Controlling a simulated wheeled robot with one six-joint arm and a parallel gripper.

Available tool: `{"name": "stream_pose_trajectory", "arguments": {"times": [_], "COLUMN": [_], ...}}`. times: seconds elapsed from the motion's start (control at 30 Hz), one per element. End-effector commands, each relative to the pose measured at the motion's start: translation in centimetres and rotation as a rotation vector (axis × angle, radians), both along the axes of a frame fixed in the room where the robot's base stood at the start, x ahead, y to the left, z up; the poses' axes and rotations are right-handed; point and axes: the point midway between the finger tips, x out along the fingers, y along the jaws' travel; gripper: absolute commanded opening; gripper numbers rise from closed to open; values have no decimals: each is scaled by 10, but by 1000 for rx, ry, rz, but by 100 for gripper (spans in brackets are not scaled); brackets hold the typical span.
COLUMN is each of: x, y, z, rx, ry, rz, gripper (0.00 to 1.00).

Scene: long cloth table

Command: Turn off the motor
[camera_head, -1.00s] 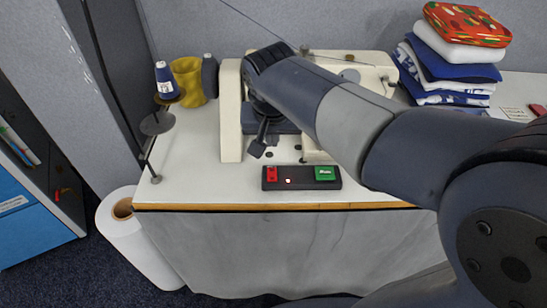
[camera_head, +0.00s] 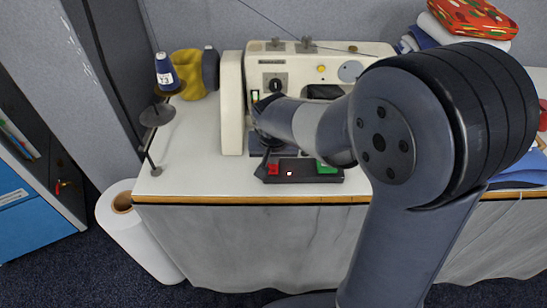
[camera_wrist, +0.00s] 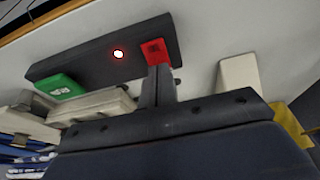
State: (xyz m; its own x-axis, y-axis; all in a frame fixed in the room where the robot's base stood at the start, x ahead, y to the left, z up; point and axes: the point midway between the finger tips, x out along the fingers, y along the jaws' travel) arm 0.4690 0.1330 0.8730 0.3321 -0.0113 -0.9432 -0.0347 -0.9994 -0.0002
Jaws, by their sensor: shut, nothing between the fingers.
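A black switch box (camera_head: 310,178) lies near the front edge of the table, below the sewing machine (camera_head: 233,100). It has a red button (camera_head: 274,169) at its left end, a small light and a green button (camera_head: 326,169) at its right. In the wrist view the light (camera_wrist: 118,53) glows red, between the red button (camera_wrist: 154,50) and the green button (camera_wrist: 60,87). My gripper (camera_head: 262,172) is shut and empty, at the left end of the box. In the wrist view its fingertips (camera_wrist: 158,70) overlap the red button's edge; I cannot tell whether they touch it.
Folded cloths (camera_head: 470,20) are at the back right, partly hidden by my arm. A white roll (camera_head: 135,235) leans by the table.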

Motion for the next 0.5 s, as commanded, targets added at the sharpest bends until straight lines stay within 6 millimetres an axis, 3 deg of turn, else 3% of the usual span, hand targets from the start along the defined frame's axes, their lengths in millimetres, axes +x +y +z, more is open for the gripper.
{"name": "stream_pose_trajectory", "arguments": {"times": [0.5], "x": [2], "y": [0], "z": [-8], "rx": [0], "ry": [0], "rz": [0], "gripper": [0]}}
